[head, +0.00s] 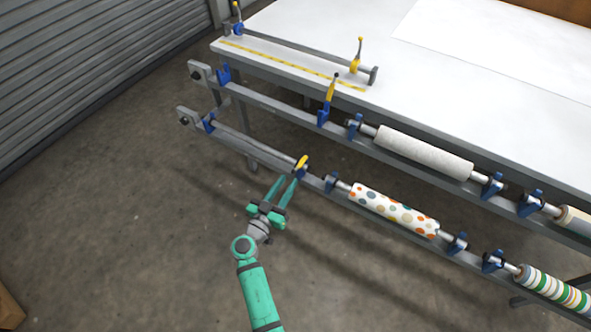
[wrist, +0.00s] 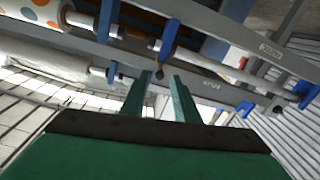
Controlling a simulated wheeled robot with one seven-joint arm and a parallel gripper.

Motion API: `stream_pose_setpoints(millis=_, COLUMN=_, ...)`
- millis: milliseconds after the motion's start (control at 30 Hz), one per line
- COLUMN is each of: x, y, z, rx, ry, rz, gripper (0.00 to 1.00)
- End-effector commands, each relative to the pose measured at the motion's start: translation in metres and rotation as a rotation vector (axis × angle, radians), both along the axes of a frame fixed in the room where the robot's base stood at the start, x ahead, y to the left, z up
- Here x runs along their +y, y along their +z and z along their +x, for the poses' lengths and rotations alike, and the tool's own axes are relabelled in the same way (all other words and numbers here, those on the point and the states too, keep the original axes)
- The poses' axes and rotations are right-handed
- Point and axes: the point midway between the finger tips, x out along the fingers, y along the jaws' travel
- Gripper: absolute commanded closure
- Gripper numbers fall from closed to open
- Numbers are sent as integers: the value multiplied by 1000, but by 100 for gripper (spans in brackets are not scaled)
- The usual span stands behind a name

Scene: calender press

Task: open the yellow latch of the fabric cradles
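A yellow latch (head: 301,163) sits on a blue cradle on the lower rail, tilted low rather than upright. In the wrist view a small dark-tipped yellowish piece (wrist: 157,73) shows just beyond the fingertips, with the blue cradle (wrist: 169,40) behind it. A second yellow latch (head: 331,88) stands nearly upright on the upper rail's blue cradle (head: 323,116). My gripper (head: 285,181) is open and empty. Its two green fingers point at the lower latch from the near side, close to it. Whether a finger touches the latch I cannot tell.
A spotted fabric roll (head: 394,209) lies right of the lower latch. A white roll (head: 424,153) lies on the upper rail and a striped roll (head: 553,290) far right.

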Motion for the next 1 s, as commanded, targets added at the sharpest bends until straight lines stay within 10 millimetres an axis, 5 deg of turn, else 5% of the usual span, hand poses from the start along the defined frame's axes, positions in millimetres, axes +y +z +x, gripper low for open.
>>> stream_pose_setpoints(millis=400, x=-27, y=0, z=56, rx=1, ry=0, rz=0, gripper=72)
stream_pose_setpoints(millis=833, x=-31, y=0, z=64, rx=1, ry=1, rz=1, gripper=72)
stream_pose_setpoints(millis=933, x=-31, y=0, z=64, rx=1, ry=1, rz=1, gripper=96)
stream_pose_setpoints(millis=1000, x=-31, y=0, z=64, rx=1, ry=1, rz=1, gripper=100)
